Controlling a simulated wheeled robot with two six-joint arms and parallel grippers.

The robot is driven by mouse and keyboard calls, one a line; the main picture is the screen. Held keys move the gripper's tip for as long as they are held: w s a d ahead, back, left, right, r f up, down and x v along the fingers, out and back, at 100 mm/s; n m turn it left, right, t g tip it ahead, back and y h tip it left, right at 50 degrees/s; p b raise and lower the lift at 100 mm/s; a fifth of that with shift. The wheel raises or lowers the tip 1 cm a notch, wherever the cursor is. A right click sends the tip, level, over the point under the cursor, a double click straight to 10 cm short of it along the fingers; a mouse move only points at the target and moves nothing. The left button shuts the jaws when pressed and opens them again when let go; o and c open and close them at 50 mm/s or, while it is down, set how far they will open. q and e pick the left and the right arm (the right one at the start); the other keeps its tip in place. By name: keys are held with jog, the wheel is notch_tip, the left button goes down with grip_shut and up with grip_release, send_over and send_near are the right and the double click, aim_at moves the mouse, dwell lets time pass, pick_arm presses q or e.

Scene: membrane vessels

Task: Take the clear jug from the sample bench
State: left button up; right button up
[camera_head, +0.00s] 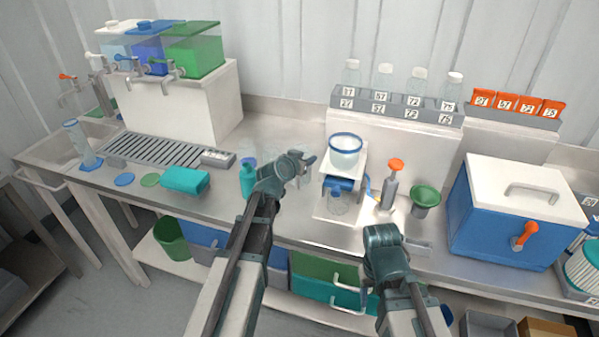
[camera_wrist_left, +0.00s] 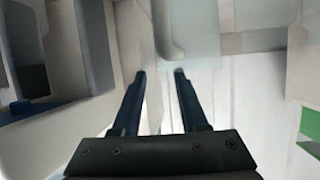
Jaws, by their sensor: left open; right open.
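The clear jug (camera_head: 286,150) is a faint, see-through shape on the bench, just behind my left gripper in the head view. In the left wrist view, a pale clear body with an upright handle, which looks like the jug (camera_wrist_left: 200,38), stands just ahead of the fingertips. My left gripper (camera_head: 305,167) is open and empty, its two fingers (camera_wrist_left: 161,75) apart with the handle beyond the gap. I cannot tell whether they touch it. My right gripper (camera_head: 382,235) is open and low in front of the bench, away from the jug; its fingers are hard to make out.
A teal bottle (camera_head: 247,177) stands left of my left gripper. A white stand with a blue-rimmed bowl (camera_head: 345,152) is close on the right. An orange-topped tool (camera_head: 391,183), a green funnel (camera_head: 425,198) and a blue cooler (camera_head: 505,215) stand further right. A drain grille (camera_head: 155,148) is at left.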

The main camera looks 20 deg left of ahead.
pick_arm(q)
jog(key=x, duration=0.3)
jog(key=shift+w+b, duration=0.1)
jog(key=shift+b, duration=0.3)
grip_shut()
dwell(1.0)
